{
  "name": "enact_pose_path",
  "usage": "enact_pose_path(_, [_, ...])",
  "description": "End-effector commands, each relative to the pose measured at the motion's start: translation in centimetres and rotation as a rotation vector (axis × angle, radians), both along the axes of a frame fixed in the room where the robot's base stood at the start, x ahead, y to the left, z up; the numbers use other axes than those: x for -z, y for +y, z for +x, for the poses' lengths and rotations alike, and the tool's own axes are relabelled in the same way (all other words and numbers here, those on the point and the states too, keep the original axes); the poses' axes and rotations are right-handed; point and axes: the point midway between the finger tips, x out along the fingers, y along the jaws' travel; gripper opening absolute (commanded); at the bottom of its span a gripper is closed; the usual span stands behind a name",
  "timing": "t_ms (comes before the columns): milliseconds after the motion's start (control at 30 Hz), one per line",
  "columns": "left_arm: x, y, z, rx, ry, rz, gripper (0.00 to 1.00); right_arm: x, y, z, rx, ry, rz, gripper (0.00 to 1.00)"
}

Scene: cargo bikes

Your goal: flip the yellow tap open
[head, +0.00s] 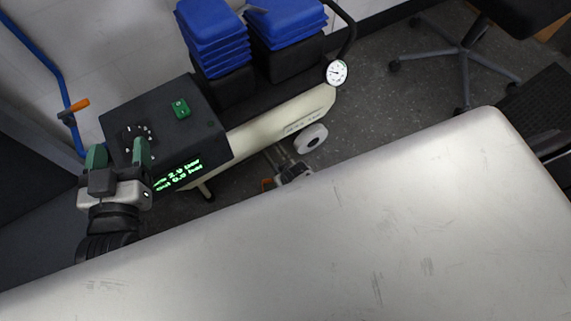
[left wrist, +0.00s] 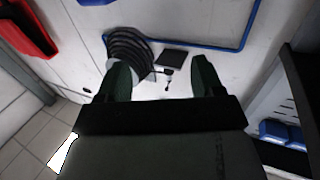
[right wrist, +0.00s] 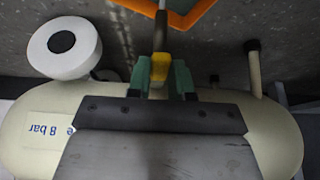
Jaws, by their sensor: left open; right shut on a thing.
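The yellow tap (right wrist: 159,68) shows in the right wrist view, at the end of a thin metal pipe below the cream tank (right wrist: 25,120). My right gripper (right wrist: 161,78) has its green fingers on both sides of the tap and is shut on it. In the head view only a small part of that arm's end shows past the bench edge, and the tap cannot be made out there. My left gripper (head: 119,153) is open and empty, in front of the black control box (head: 205,130). It also shows open in the left wrist view (left wrist: 161,78).
A pale bench (head: 330,235) fills the front of the head view. A blue pipe with an orange lever (head: 79,105) runs at the left. An orange-edged thing (right wrist: 196,16) lies below the tap.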

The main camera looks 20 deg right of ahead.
Motion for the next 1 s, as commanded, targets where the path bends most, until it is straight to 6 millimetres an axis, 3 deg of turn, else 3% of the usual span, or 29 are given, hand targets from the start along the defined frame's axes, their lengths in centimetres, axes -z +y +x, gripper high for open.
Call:
enact_pose_path(300, [0.0,0.0,0.0,0.000,0.001,0.000,0.67,0.0,0.1,0.0,0.008,0.000,0.005,0.00])
enact_pose_path(333, [0.0,0.0,0.0,0.000,0.001,0.000,0.67,0.0,0.1,0.0,0.008,0.000,0.005,0.24])
enact_pose_path(500, [0.0,0.0,0.0,0.000,0.000,0.000,0.67,0.0,0.1,0.0,0.006,0.000,0.005,0.47])
enact_pose_path(800, [0.2,0.1,0.0,-0.001,0.010,0.004,0.67,-0.1,0.0,0.0,0.004,-0.001,0.003,0.47])
enact_pose_path(1000, [1.5,0.4,-0.4,-0.008,0.129,0.033,0.67,-0.9,0.0,-0.2,0.003,-0.001,0.003,0.47])
